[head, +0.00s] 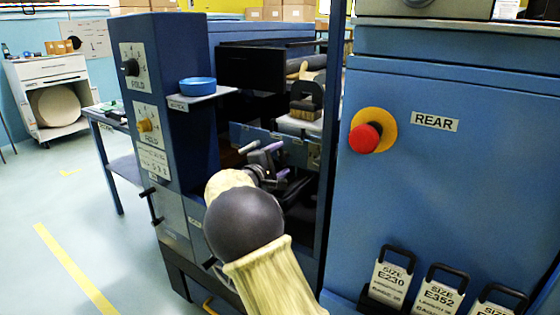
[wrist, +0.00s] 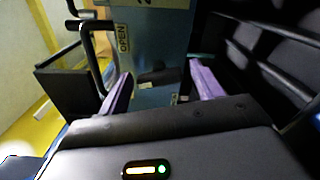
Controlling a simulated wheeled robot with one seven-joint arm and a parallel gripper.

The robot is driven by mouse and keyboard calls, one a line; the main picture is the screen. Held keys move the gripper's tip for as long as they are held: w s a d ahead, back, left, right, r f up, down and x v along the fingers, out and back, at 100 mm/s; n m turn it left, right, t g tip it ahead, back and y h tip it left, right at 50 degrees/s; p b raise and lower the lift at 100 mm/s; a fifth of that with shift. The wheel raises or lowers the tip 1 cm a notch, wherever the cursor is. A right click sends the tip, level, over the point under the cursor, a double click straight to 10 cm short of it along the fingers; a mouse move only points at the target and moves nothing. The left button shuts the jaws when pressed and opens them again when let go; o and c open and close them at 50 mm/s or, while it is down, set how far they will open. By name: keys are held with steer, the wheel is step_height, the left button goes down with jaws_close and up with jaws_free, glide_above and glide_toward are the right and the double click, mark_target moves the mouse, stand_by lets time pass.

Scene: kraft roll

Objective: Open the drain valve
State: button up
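My gripper (head: 264,160) reaches into the dark bay of the blue machine. In the wrist view its two purple fingers (wrist: 160,86) are spread apart with nothing clamped between them. Beyond the gap is a dark lever-like part (wrist: 158,76) on a blue-grey panel (wrist: 150,35). It may be the drain valve's handle, but I cannot tell for sure. An OPEN label (wrist: 123,38) is on that panel, up and left of the lever. I cannot tell whether the fingers touch the lever.
A black bar handle (wrist: 88,45) stands close left of my gripper. Dark rails (wrist: 265,55) are on the right. Floor on the left is clear.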

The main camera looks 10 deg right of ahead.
steer(key=shift+o, duration=0.3)
steer(key=shift+s+a+r, duration=0.1)
steer(key=shift+s, duration=0.1)
steer(key=p+v, duration=0.3)
steer(key=v, duration=1.4)
